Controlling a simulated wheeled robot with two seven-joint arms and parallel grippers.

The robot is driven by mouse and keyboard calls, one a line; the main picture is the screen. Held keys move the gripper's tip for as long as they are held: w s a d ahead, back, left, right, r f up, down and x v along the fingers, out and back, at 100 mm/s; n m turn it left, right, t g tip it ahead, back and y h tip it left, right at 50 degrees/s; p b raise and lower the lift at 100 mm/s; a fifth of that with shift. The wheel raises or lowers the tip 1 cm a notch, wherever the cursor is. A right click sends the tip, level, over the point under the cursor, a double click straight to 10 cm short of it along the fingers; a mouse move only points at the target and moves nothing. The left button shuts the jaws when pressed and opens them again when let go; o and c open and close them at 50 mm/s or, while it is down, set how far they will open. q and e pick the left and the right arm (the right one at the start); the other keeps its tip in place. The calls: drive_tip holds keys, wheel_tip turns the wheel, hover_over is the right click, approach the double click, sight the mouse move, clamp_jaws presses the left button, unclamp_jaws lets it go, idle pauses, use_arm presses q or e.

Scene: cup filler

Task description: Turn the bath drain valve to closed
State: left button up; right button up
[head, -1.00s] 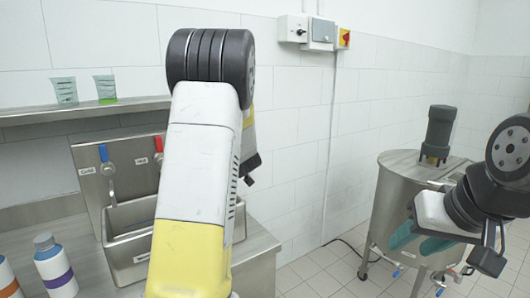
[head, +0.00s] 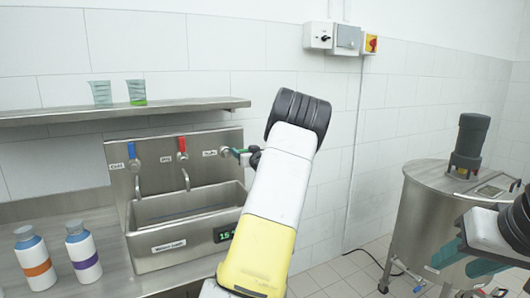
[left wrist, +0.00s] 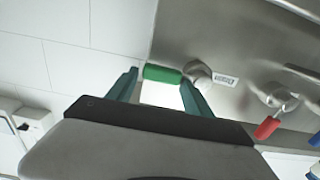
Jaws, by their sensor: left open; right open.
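The drain valve has a green handle (left wrist: 163,74) on a round metal hub (left wrist: 198,74), beside a small label too small to read. In the head view its hub (head: 224,151) is at the right end of the steel bath's back panel. My left gripper (head: 243,156) is there, partly hidden behind my arm. In the left wrist view my left gripper (left wrist: 160,78) is open, with its two teal fingers on either side of the green handle. I cannot tell whether they touch it. My right gripper (head: 452,262) is open and empty, in front of the steel tank.
Blue (head: 131,151) and red (head: 182,146) tap levers are left of the drain hub, above the bath (head: 190,205). A steel tank (head: 425,215) stands right.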

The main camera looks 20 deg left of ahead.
use_arm(q)
drive_tip(key=shift+w+a, duration=0.1)
drive_tip(key=shift+a, duration=0.05)
clamp_jaws()
idle(0.4)
drive_tip(key=shift+s+a+r+n, duration=0.75)
drive_tip(key=shift+s+r+n, duration=0.15)
drive_tip(key=shift+n, duration=2.1)
drive_tip(key=shift+s+a+r+n, duration=0.8)
drive_tip(key=shift+s+n, duration=0.15)
drive_tip(key=shift+n, duration=2.05)
drive_tip(key=shift+s+a+r+n, duration=0.8)
drive_tip(key=shift+s+n, duration=0.15)
drive_tip(key=shift+n, duration=2.05)
unclamp_jaws()
